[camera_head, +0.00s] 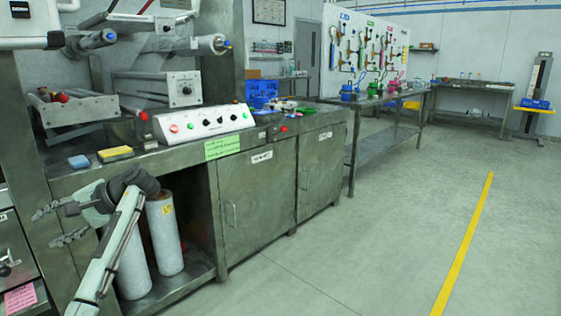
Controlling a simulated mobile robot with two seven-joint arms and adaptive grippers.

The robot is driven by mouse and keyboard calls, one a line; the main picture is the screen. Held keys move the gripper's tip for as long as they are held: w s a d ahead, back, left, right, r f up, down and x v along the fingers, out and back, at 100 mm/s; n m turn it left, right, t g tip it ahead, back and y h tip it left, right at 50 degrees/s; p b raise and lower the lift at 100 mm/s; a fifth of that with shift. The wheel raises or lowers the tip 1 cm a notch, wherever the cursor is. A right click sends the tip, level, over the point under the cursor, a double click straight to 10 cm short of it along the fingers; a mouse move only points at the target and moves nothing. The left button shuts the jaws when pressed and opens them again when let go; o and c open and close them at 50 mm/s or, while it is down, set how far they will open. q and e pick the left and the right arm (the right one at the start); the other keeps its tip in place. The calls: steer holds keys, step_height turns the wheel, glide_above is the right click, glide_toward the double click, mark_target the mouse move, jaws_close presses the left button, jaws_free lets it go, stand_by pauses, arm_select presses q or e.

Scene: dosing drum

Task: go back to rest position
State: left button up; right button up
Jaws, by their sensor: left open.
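My left gripper (60,222) is at the lower left of the head view, at the end of my left arm (112,245). Its fingers point left, spread apart, with nothing between them. It is in front of the steel workbench, below the worktop and beside the open shelf. My right gripper is not in the view.
A steel workbench (255,200) holds a control panel (205,122), a yellow sponge (115,153) and a blue sponge (78,161). White rolls (164,235) stand on its lower shelf, partly behind my arm. The floor right of the bench (400,240) is clear, with a yellow line.

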arm_select(q)
steer(key=s+a+f+g, duration=0.2)
steer(key=s+a+f, duration=0.2)
steer(key=s+f, duration=0.4)
steer(key=w+d+f+m+t+h, duration=0.1)
steer(key=w+d+f+t+h, duration=0.2)
steer(key=w, duration=0.5)
steer(key=w+d+f+m+t, duration=0.1)
steer(key=w+d+f+t, duration=0.1)
steer(key=w+f+t, duration=0.35)
steer(key=w+d+n+t+h, duration=0.1)
steer(key=w+d+t+h, duration=0.45)
steer(key=w+d, duration=0.5)
steer(key=s+d+f+g+h, duration=0.15)
steer(key=s+d+f, duration=0.25)
steer(key=s+f, duration=0.75)
steer(key=s+d+f+g+h, duration=0.1)
steer(key=s+d+f+g, duration=0.2)
steer(key=s+f, duration=0.85)
steer(key=s+d+f+g, duration=0.1)
steer(key=s+d+f, duration=0.1)
steer(key=s+f, duration=0.4)
steer(key=s+d+f+g, duration=0.2)
steer(key=s+f, duration=0.4)
steer(key=s, duration=1.1)
steer(key=shift+d+m+h, duration=0.3)
steer(key=shift+d+m, duration=0.1)
steer(key=shift+d, duration=0.3)
